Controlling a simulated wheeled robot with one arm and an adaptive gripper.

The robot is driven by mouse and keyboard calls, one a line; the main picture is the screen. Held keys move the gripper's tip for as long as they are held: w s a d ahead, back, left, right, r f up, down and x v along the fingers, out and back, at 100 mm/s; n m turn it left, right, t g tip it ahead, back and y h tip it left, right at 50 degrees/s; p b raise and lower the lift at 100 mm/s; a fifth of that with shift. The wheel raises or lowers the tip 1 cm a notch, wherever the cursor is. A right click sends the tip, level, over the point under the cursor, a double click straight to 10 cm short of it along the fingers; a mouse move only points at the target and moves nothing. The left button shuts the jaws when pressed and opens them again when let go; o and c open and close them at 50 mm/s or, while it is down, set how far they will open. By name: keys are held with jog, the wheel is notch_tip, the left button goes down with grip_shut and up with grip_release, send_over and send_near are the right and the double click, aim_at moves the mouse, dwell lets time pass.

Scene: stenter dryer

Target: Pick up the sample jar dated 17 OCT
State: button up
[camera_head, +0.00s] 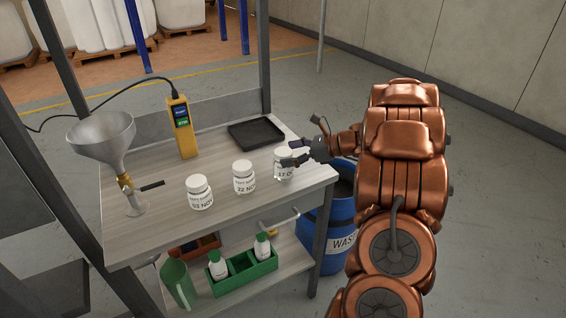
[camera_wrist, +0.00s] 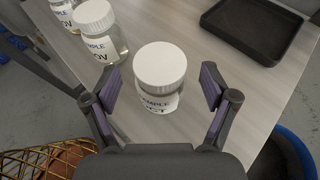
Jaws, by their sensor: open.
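The sample jar dated 17 OCT (camera_head: 281,168) stands upright near the right end of the bench top, with a white lid; its label is partly hidden by a finger. In the wrist view the jar (camera_wrist: 160,72) stands between my open fingers, with a gap on each side, and its label shows "CT". My gripper (camera_head: 294,154) is at this jar, and it also shows in the wrist view (camera_wrist: 161,88). The 22 NOV jar (camera_head: 244,177) stands just left of it, and the 03 NOV jar (camera_head: 200,192) further left; both are upright with white lids.
A black tray (camera_head: 256,133) lies behind the jars. A yellow handheld meter (camera_head: 181,128) and a metal funnel (camera_head: 101,137) stand to the left. A blue waste bin (camera_head: 336,240) stands beside the bench's right end. A lower shelf holds a green caddy (camera_head: 246,281) with bottles.

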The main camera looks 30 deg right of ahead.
jog(key=shift+x, duration=1.2)
jog(key=c, duration=1.5)
